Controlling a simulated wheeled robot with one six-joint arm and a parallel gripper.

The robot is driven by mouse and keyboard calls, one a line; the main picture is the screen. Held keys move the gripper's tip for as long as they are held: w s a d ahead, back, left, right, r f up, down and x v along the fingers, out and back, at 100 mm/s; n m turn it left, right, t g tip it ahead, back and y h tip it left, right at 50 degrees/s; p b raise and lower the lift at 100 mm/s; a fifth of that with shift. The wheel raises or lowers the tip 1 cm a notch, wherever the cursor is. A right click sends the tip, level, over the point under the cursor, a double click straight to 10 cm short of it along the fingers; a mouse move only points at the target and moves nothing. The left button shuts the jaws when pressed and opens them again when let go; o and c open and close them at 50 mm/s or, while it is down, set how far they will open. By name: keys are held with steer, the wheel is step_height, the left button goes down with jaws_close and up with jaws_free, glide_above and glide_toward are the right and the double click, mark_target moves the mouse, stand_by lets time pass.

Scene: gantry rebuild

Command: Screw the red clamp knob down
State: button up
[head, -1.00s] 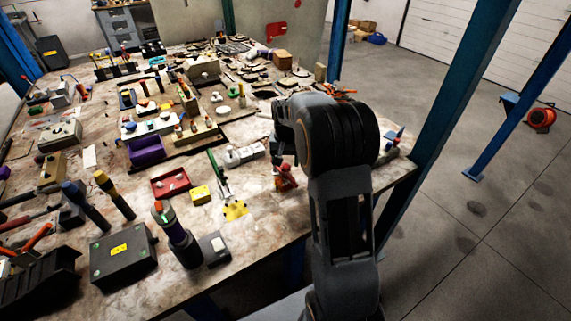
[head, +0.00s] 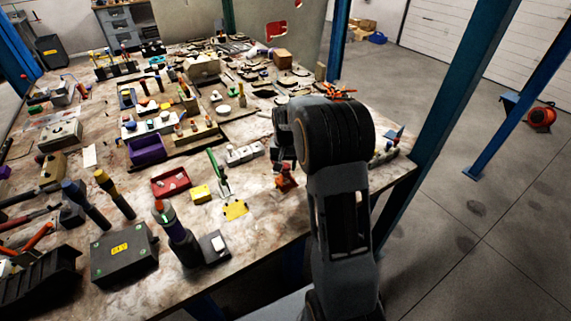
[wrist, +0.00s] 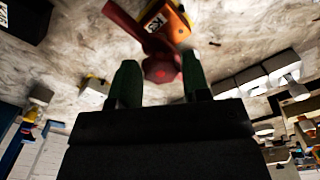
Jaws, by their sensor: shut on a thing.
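The red clamp knob (wrist: 162,69) shows in the wrist view between the two green fingers of my gripper (wrist: 159,63). My gripper is shut on it. The clamp's body is an orange block with a white label (wrist: 166,20), with a dark red arm beside it. In the head view the orange-red clamp (head: 286,182) stands on the workbench near its right front edge. There my gripper is just above the clamp, partly hidden by my arm, and the knob is mostly covered.
The workbench (head: 262,219) is crowded on the left and back. A row of white blocks (head: 244,153) is left of the clamp. A green-handled tool (head: 217,171), yellow box (head: 200,194) and red tray (head: 171,182) lie farther left. Bare bench lies in front of the clamp.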

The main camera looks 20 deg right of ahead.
mark_target(285, 167)
steer(key=shift+a+m, duration=0.1)
steer(key=shift+m, duration=2.1)
steer(key=shift+c, duration=0.3)
steer(key=o, duration=0.8)
steer(key=shift+c, duration=0.2)
step_height(285, 167, up, 14)
steer(key=shift+b, duration=0.45)
steer(key=shift+f, duration=0.1)
